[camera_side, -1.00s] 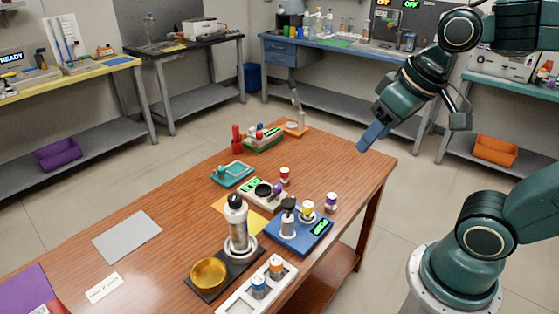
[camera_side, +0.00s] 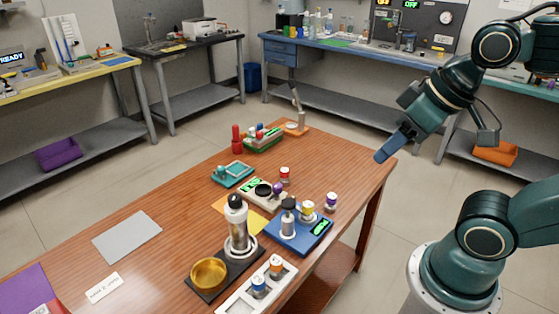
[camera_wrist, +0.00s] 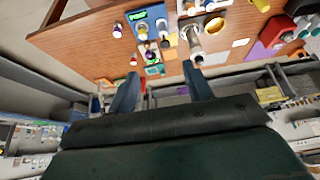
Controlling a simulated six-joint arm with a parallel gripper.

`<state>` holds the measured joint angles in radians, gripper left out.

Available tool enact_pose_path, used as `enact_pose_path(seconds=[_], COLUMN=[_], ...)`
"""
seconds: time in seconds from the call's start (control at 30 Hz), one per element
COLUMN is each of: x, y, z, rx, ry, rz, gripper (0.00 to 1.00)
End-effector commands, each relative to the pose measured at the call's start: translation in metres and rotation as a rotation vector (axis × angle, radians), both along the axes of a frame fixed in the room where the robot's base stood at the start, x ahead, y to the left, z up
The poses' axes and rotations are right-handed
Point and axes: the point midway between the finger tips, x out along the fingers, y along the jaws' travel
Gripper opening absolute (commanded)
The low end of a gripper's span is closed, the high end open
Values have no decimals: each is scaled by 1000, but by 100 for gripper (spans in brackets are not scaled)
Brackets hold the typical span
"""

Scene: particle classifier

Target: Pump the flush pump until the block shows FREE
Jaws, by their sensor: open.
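The blue block (camera_side: 290,238) sits near the right edge of the wooden table, with a lit green display (camera_side: 321,227) whose text is too small to read. A pump with a black head (camera_side: 288,204) stands upright on it beside a yellow-capped vial (camera_side: 308,208). The blue block also shows at the top of the wrist view (camera_wrist: 151,14). My gripper (camera_side: 383,156) is in the air above the table's far right corner, well away from the pump. Its two fingers are spread and empty in the wrist view (camera_wrist: 160,82).
A tall silver cylinder (camera_side: 237,222) stands on a black base near a brass bowl (camera_side: 209,274). A white rack (camera_side: 243,297) with capped vials is in front. Loose vials with red (camera_side: 285,174) and purple (camera_side: 331,200) stand by the block. The table's left part is mostly clear.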

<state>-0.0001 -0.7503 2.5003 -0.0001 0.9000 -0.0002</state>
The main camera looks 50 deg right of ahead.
Motion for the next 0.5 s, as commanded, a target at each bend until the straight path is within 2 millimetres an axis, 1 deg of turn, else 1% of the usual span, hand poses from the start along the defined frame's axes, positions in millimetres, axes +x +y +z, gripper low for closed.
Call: enact_pose_path(seconds=[0.17, 0.2, 0.27, 0.3, 0.43, 0.5], x=[0, 0, 0, 0, 3, 6], y=[0, 0, 0, 0, 0, 0], z=[0, 0, 0, 0, 1, 1], rx=[0, 0, 0, 1, 7, 14], ry=[0, 0, 0, 1, 7, 15], rz=[0, 0, -1, -2, -12, -23], gripper=[51, 47, 35, 27, 1, 0])
